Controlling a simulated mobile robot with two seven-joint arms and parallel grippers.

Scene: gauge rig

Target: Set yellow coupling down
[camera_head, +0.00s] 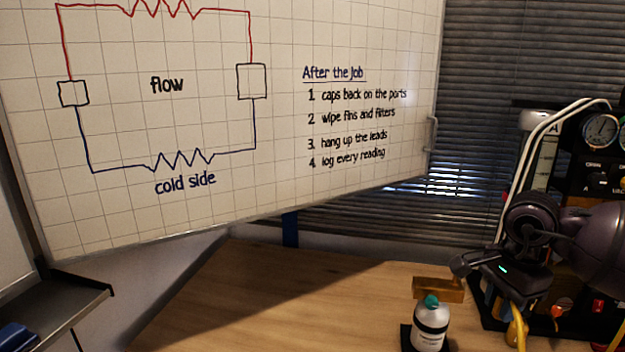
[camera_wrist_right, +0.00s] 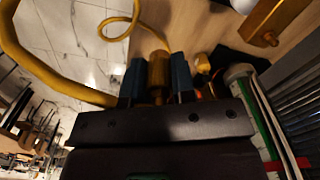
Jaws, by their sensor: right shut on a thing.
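My right gripper (camera_head: 517,318) is at the lower right of the head view, in front of the dark gauge rig. In the right wrist view its blue fingertips (camera_wrist_right: 158,80) are shut on the yellow coupling (camera_wrist_right: 158,68), one on each side of it. A yellow hose (camera_wrist_right: 35,75) curves around beside the gripper. In the head view the yellow coupling (camera_head: 517,333) shows below the gripper, partly hidden. I cannot tell whether it touches a surface. My left gripper is not in view.
A white bottle with a green cap (camera_head: 430,329) stands on the wooden table (camera_head: 290,300), left of my right gripper. A brass-coloured block (camera_head: 437,289) is behind it. The gauge rig (camera_head: 600,132) stands at the right. The table's middle is clear. A whiteboard (camera_head: 230,120) is behind.

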